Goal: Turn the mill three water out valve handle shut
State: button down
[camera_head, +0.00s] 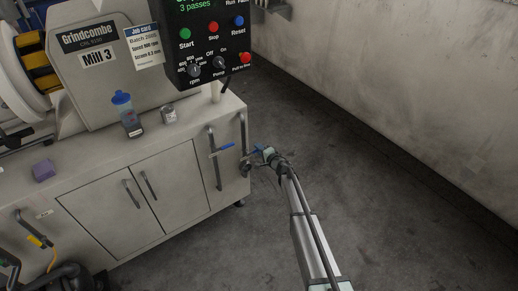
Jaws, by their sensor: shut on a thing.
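Mill 3 (97,57) stands at the left on a pale cabinet. Two grey pipes with valves run down the cabinet's right end. The left valve has a blue lever handle (224,149) that sticks out to the right and tilts slightly upward. The right valve (246,163) sits on the corner pipe, and a blue handle (258,148) shows beside it at my gripper. My gripper (262,153) is shut on this right blue handle; the fingers hide part of it. I cannot read which valve is the water out.
A control panel (208,40) with buttons and knobs hangs above the pipes. A blue-capped bottle (127,115), a small can (168,115) and a purple block (43,171) stand on the cabinet top. A yellow-handled valve (37,241) is at lower left. The floor at right is clear up to the wall.

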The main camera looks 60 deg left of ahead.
jog(key=shift+f+m, duration=0.3)
jog(key=shift+m, duration=0.1)
dwell(0.3)
jog(key=c, duration=1.1)
grip_release()
jog(key=d+r, duration=0.1)
jog(key=d, duration=0.8)
jog(key=d+r, duration=0.1)
jog(key=d, duration=0.3)
jog(key=shift+d+r, duration=0.3)
jog(key=shift+r, duration=0.05)
